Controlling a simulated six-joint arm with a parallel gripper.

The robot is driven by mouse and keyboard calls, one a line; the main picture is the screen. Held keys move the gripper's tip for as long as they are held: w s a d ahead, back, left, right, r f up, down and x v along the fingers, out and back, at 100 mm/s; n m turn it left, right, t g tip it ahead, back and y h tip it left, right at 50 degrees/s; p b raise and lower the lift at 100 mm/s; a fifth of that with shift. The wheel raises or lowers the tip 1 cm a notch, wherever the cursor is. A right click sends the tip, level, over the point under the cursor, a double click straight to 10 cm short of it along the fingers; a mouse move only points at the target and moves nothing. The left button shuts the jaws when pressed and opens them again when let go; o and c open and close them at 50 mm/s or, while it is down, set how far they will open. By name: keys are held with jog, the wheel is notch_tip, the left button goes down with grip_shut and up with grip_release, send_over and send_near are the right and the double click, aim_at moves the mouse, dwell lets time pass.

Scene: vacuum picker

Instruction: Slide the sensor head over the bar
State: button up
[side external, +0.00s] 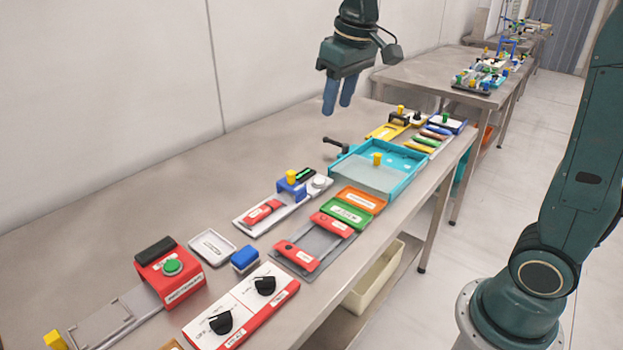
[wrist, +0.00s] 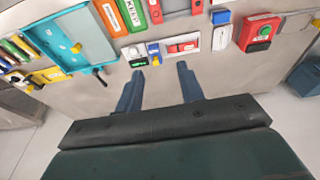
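The likely sensor head is a blue block with a yellow knob (side external: 291,185), standing on a pale grey base plate (side external: 240,224). It also shows in the wrist view (wrist: 153,49). The red bar (side external: 262,212) lies on the same plate, left of the block in the side view, and the block looks clear of it. In the wrist view the bar (wrist: 182,47) is right of the block. My gripper (side external: 337,108) is open and empty, high above the table, beyond the block. In the wrist view its two blue fingers (wrist: 160,70) are spread apart.
A small black and green display (side external: 306,174) and a round white button (side external: 319,182) stand close beside the block. A cyan tray (side external: 338,176) with a black handle (side external: 336,143) is farther right. A red box with a green button (side external: 172,267) stands left. The table's wall side is bare.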

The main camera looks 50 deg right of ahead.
jog(key=w+d+f+g, duration=0.15)
jog(key=w+f, duration=0.25)
jog(key=w, duration=0.5)
jog(key=g, duration=0.1)
send_over(291, 174)
notch_tip(291, 174, down, 7)
notch_tip(291, 174, down, 14)
jog(key=shift+r, duration=0.1)
dwell(0.3)
jog(key=shift+c, duration=0.5)
grip_shut()
